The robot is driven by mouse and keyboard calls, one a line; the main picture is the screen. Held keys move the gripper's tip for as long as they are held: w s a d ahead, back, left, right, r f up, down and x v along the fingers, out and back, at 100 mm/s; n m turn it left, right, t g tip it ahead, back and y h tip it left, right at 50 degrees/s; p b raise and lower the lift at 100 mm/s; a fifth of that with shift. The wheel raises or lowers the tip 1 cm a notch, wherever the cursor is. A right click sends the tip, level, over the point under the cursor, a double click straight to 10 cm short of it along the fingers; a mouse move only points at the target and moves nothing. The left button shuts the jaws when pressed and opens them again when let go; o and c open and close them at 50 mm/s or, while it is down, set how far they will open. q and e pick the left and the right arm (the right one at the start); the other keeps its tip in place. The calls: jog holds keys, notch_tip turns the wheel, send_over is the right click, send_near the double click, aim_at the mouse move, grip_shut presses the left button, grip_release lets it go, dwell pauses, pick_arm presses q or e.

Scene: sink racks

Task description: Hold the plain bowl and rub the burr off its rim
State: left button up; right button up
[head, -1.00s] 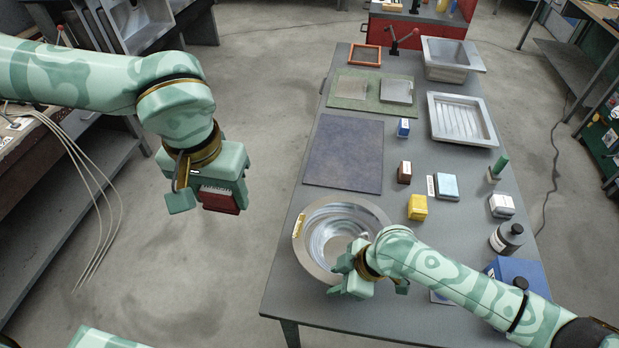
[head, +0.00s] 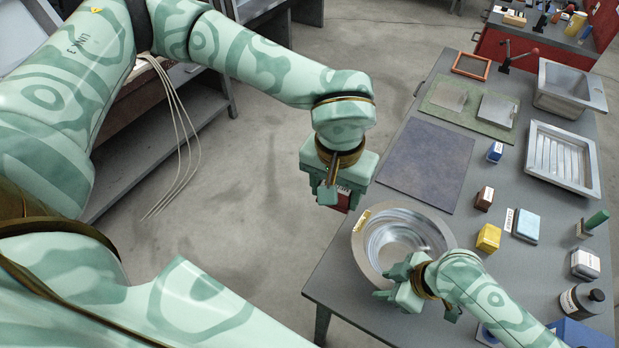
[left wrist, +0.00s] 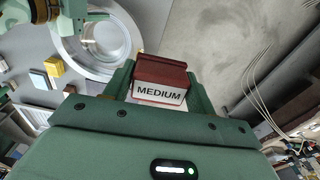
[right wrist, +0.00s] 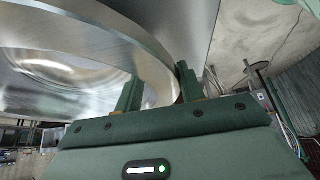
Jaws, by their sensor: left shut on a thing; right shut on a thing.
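The plain bowl (head: 441,232) is a wide steel basin with a flat rim, standing on the grey table near its front left corner. A small yellow strip (head: 362,218) lies on the left of its rim; I cannot tell if a burr is there. My right gripper (head: 393,293) is shut on the near rim, and the right wrist view shows the rim (right wrist: 150,62) between its fingers. My left gripper (head: 332,198) is shut on a dark red block (left wrist: 160,78) labelled MEDIUM. It hangs to the left of the bowl, apart from the rim in the left wrist view.
A dark mat (head: 425,165) lies behind the bowl. A yellow block (head: 488,238), a brown block (head: 484,198), a light blue block (head: 526,225) and a black bottle (head: 582,299) stand to the right. Open floor lies left of the table.

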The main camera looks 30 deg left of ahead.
pick_arm(q)
jog(key=w+d+f+n, duration=0.2)
jog(key=w+d+n, duration=0.1)
jog(key=w+n, duration=0.4)
jog(key=w+d+f+n, duration=0.2)
jog(key=w+f+n, duration=0.1)
jog(key=w+n, duration=0.35)
notch_tip(320, 180, down, 5)
jog(key=shift+a+r+n+g, duration=0.15)
jog(key=shift+n+g, duration=0.15)
jog(key=shift+n, duration=0.85)
